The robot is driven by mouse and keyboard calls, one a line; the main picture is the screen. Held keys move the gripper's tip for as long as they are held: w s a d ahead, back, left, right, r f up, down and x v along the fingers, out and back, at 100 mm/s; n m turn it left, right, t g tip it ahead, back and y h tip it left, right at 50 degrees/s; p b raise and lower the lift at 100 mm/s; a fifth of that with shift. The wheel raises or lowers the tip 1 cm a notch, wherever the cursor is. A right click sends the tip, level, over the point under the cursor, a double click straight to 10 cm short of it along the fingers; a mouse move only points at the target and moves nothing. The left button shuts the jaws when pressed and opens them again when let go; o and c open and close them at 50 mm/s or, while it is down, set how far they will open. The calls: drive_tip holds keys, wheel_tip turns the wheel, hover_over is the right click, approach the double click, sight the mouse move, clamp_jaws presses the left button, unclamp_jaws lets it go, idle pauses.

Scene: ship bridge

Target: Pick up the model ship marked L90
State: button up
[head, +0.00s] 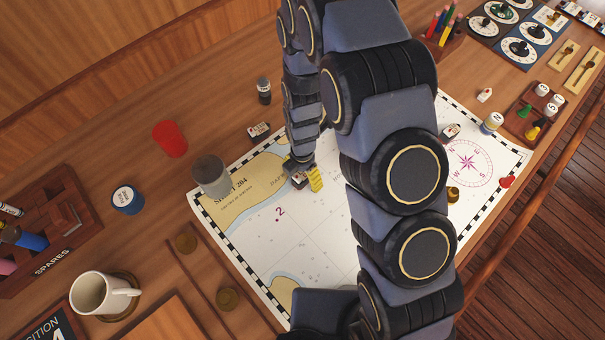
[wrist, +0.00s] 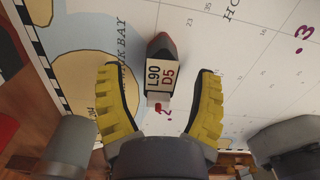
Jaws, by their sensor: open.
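The fingers are open, apart from the ship on both sides. In the head view my gripper (head: 304,180) is low over the chart's left part, and the ship (head: 298,181) is mostly hidden by it.
Other small ships (head: 258,130) and (head: 450,131) are around the chart. A grey cylinder (head: 211,175) stands at the chart's left edge, close to my gripper.

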drive_tip(key=shift+f, duration=0.65)
drive_tip(key=shift+c, duration=0.3)
clamp_jaws()
